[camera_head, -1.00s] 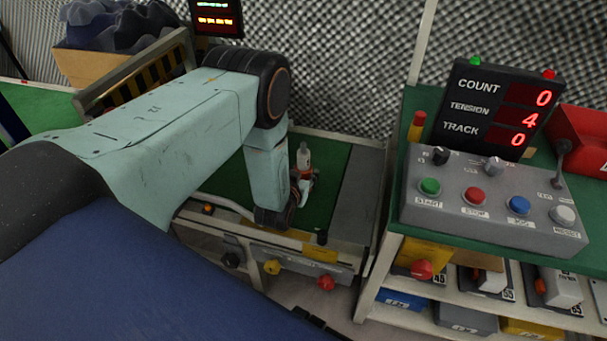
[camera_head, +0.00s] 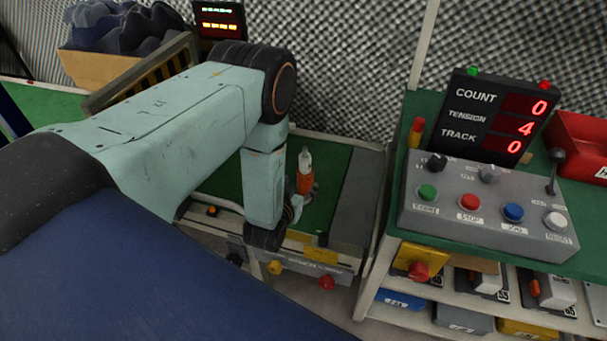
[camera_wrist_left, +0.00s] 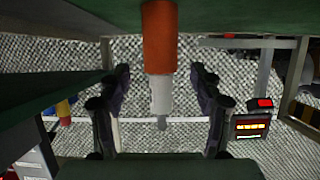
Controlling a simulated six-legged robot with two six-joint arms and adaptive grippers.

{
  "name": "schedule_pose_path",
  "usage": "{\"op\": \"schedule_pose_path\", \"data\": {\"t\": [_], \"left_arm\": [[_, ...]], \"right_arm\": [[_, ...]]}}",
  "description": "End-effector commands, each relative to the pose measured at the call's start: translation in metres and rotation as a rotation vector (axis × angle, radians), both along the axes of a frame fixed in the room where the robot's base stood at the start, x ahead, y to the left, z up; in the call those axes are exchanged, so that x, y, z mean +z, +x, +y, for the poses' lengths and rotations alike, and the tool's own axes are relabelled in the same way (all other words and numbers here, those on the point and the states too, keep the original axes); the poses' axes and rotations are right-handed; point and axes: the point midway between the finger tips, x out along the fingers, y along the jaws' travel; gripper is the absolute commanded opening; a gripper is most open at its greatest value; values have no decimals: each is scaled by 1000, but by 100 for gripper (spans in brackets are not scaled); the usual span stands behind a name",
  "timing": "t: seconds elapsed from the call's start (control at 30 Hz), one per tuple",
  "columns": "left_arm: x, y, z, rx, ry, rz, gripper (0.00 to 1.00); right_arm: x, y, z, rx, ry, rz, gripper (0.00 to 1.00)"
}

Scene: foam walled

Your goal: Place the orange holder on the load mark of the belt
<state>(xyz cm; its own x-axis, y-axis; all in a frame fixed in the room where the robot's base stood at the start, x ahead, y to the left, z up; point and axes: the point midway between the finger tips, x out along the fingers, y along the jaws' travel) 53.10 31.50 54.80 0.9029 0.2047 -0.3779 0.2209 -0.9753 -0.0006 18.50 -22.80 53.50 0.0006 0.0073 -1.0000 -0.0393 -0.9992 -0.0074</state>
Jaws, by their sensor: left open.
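The orange holder (camera_head: 304,184) stands upright on the green belt (camera_head: 326,192) in the head view, with a pale grey-white piece at its top. In the left wrist view, which appears upside down, its orange body (camera_wrist_left: 160,38) hangs from the belt surface at the top. My left gripper (camera_head: 298,203) is open at the holder's near left side. Its two dark fingers (camera_wrist_left: 160,78) show to either side of the holder with gaps on both sides. My left forearm hides part of the belt. I cannot make out the load mark. My right gripper is out of view.
A grey control box (camera_head: 487,214) and a count display (camera_head: 498,115) stand on the bench at right, beside a red bin (camera_head: 580,145). A shelf of parts sits below. A box of dark blue material (camera_head: 120,68) is at back left. A textured foam wall closes the back.

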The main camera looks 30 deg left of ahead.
Motion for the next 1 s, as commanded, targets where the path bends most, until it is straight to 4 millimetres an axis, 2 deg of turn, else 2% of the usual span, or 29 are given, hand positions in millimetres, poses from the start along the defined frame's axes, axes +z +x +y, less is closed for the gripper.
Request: {"op": "schedule_pose_path", "data": {"t": [0.03, 0.2, 0.4, 0.57, 0.67, 0.77, 0.83, 0.9, 1.0], "left_arm": [[6, -10, -3, 0, 0, 4, 65], [15, -35, -8, 0, 0, 3, 65], [19, -47, -10, 1, 0, 2, 65], [18, -50, -12, -1, -3, 14, 65], [7, -69, -21, -17, -24, 119, 65], [-12, -116, -41, -50, -64, 342, 65], [-21, -162, -55, -76, -93, 531, 65], [-22, -210, -67, -103, -117, 710, 65], [-15, -273, -79, -133, -140, 929, 65]], "right_arm": [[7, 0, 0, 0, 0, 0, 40], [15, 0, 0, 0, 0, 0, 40], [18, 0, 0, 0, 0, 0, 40], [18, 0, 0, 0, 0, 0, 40], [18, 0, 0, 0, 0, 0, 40], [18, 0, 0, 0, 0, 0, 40], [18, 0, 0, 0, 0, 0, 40], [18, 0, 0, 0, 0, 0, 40], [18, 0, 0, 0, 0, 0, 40]]}}
